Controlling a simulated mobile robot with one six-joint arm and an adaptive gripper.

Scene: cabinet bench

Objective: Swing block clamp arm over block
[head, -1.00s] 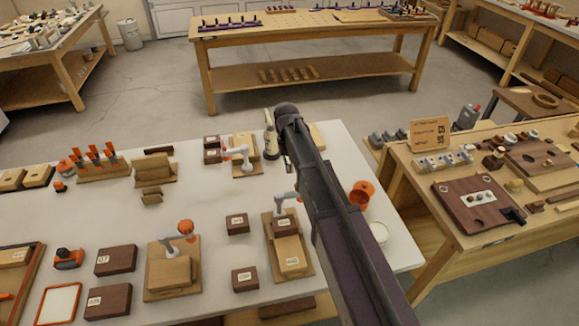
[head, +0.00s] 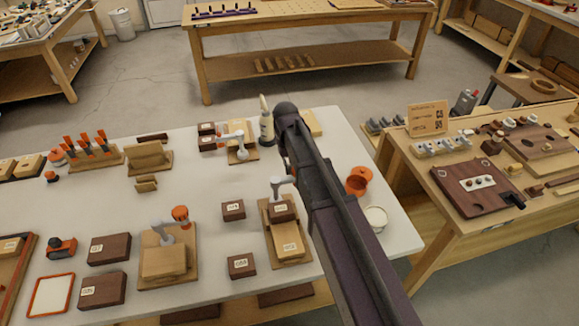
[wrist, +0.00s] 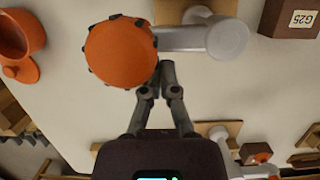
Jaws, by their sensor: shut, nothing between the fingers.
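The block clamp nearest my gripper has a grey post and arm (head: 281,180), with its orange knob hidden behind my arm in the head view. The wrist view shows its orange knob (wrist: 118,52) and grey arm (wrist: 188,38) large. The clamp's base board (head: 263,222) bears a dark labelled block (head: 283,210) and a pale block (head: 289,240). My gripper (wrist: 165,68) is shut and empty, its fingertips right beside the knob and below the grey arm in the picture. I cannot tell if they touch. The head view hides the fingertips.
A second clamp (head: 242,151) stands further back and a third (head: 166,236) stands at front left, both on boards. An orange pot (head: 358,181) and a white cup (head: 376,218) stand right of my arm. Loose dark blocks (head: 233,210) lie left of the near clamp.

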